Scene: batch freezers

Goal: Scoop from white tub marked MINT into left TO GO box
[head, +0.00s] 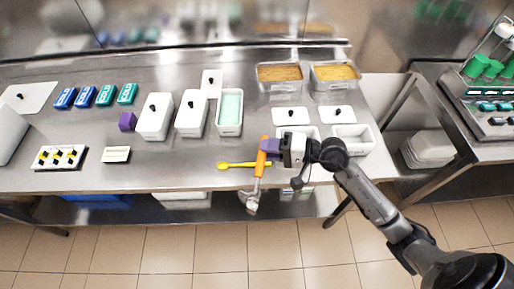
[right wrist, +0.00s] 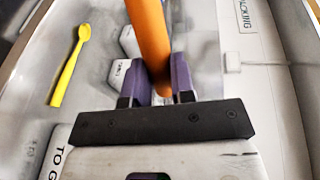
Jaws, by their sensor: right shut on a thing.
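My right gripper (head: 267,147) is shut on the orange handle of a scoop (head: 262,160) over the table's front edge. The scoop's metal head (head: 253,200) hangs down past that edge. In the right wrist view the orange handle (right wrist: 150,40) stands between the purple fingers (right wrist: 165,82). An open white tub with pale green contents (head: 230,125) stands left of the gripper; its marking is not readable. Two open white boxes stand at the right: the left box (head: 310,131) is partly hidden by my gripper, the right box (head: 365,138) shows better. My left gripper is not in view.
A yellow spoon (head: 236,165) lies beside the scoop. Two lidded white tubs (head: 155,122) stand left of the green one. Two lids (head: 291,116) lie behind the boxes, with two crumb-filled trays (head: 280,86) farther back.

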